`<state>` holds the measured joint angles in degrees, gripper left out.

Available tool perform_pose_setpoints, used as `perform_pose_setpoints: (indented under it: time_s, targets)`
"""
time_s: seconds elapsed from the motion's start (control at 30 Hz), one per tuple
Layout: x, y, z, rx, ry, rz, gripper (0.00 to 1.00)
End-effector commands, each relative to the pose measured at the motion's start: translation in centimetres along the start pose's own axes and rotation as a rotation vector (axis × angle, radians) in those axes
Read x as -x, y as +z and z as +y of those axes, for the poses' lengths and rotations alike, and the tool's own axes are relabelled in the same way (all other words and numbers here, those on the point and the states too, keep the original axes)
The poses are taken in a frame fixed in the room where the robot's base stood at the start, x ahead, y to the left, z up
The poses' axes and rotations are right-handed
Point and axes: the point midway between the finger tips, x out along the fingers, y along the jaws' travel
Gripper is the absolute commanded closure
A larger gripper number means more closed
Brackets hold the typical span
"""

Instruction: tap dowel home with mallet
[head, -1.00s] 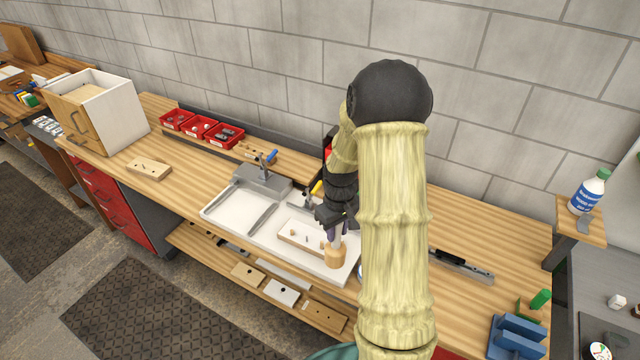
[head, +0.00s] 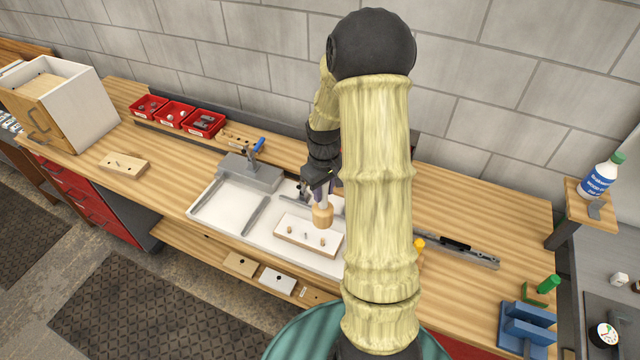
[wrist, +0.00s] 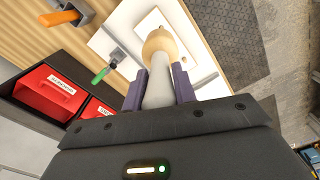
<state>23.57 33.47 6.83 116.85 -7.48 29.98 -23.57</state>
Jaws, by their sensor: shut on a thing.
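My gripper (head: 322,188) is shut on the mallet's pale handle, seen between the two fingers in the wrist view (wrist: 158,86). The mallet's round wooden head (head: 322,215) points down and appears over the right part of the pale board (head: 290,244). A gap seems to remain between the head and the board. The board lies in the white tray (head: 225,214). A left dowel (head: 289,229), a small darker peg (head: 306,236) and a right dowel (head: 323,241) stick up from it. In the wrist view, the mallet head (wrist: 161,45) hides much of the board.
A grey clamp fixture (head: 250,175) stands behind the tray. Red bins (head: 175,114) line the back left. A drilled wood block (head: 123,164) and a white cabinet (head: 75,105) are at left. Blue blocks (head: 525,330) sit at front right. My arm hides the tray's right end.

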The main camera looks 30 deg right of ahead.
Motion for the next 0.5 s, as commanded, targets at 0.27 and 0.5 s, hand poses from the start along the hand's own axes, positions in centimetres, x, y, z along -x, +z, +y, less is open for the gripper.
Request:
perform_pose_setpoints:
  time_s: [0.27, 0.5]
  targets:
    - [0.1, -0.2, -0.5, 0.008, 0.0, 0.001, 1.0]
    - [-1.6, -0.1, -0.3, 0.005, -0.001, 0.0, 1.0]
